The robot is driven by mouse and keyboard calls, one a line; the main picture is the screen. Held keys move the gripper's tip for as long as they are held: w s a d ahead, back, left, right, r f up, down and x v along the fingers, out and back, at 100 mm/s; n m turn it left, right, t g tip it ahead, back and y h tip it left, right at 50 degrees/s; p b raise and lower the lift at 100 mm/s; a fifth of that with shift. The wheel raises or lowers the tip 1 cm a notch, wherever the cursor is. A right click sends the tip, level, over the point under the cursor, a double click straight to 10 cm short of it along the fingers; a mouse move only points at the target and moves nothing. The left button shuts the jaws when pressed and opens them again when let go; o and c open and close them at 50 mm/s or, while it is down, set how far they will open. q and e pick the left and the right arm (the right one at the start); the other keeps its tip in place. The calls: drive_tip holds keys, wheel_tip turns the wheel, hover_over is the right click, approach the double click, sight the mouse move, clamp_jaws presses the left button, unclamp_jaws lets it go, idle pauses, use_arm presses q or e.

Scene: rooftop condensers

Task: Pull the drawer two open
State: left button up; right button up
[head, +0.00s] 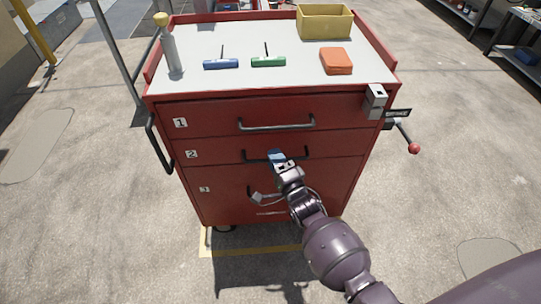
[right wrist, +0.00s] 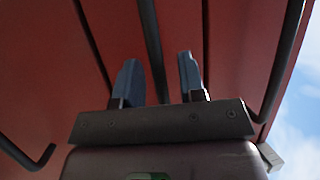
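Drawer two (head: 220,150) is the middle drawer of a red tool cabinet, marked by a white "2" label (head: 191,154). Its front looks flush with the drawers above and below. Its dark bar handle (head: 300,154) runs across the front. My right gripper (head: 277,156) is at the middle of this handle. In the right wrist view, its two blue-grey fingers (right wrist: 158,75) stand apart on either side of the handle bar (right wrist: 150,30). A gap shows between the bar and the right-hand finger. My left gripper is not in view.
Drawer one (head: 215,119) with its handle (head: 290,126) is above, and drawer three (head: 220,195) below. On top are a yellow bin (head: 325,24), an orange box (head: 336,62), blue and green tools and a bottle (head: 171,50). A red-knobbed lever (head: 411,144) sticks out right.

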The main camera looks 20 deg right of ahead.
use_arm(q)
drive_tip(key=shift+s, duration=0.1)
use_arm(e)
clamp_jaws()
idle(0.4)
